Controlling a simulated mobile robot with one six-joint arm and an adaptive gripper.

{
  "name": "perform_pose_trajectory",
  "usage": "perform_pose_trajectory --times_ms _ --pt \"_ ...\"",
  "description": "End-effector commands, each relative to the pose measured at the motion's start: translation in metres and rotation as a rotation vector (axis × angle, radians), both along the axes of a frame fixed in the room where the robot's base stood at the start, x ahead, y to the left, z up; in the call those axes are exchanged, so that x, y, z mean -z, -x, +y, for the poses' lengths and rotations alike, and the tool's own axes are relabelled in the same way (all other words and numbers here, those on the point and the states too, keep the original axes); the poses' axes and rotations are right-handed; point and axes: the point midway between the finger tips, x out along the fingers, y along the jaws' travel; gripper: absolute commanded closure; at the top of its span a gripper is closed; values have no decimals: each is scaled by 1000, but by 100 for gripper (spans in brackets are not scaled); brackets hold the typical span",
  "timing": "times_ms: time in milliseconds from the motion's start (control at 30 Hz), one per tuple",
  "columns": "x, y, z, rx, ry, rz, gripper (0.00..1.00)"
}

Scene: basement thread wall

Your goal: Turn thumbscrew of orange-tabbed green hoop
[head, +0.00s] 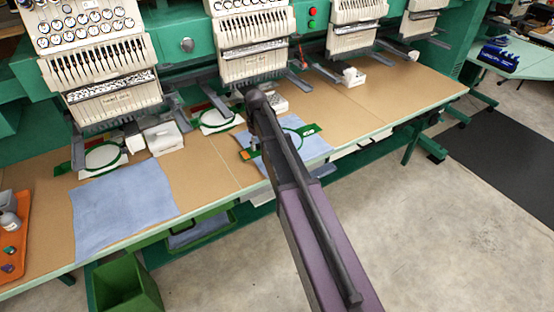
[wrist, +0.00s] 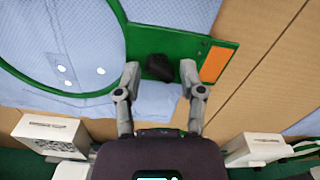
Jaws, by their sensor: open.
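The green hoop lies on a light blue cloth in the wrist view, its ring (wrist: 70,98) running off the left and top edges. A flat green bracket joins the ring on the right and carries an orange tab (wrist: 215,64). A dark thumbscrew (wrist: 160,67) stands on the bracket. My gripper (wrist: 160,76) is open, with one finger on each side of the thumbscrew; I cannot tell whether either touches it. In the head view, the orange tab (head: 245,155) shows left of my arm, which hides most of my gripper and part of the hoop (head: 299,138).
Embroidery machine heads (head: 105,55) stand behind the brown table (head: 225,165). Another green hoop (head: 103,157) lies left. White boxes (head: 164,138) sit near the machines. A blue cloth (head: 120,208) and an orange tray (head: 18,235) are farther left. A green bin (head: 127,285) stands below.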

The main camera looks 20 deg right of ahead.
Motion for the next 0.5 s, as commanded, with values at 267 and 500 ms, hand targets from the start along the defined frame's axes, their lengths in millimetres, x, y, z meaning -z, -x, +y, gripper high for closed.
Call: perform_pose_trajectory --times_ms 267,500 --pt "0 0 0 187 0 0 49" --pt "0 0 0 349 0 0 49"
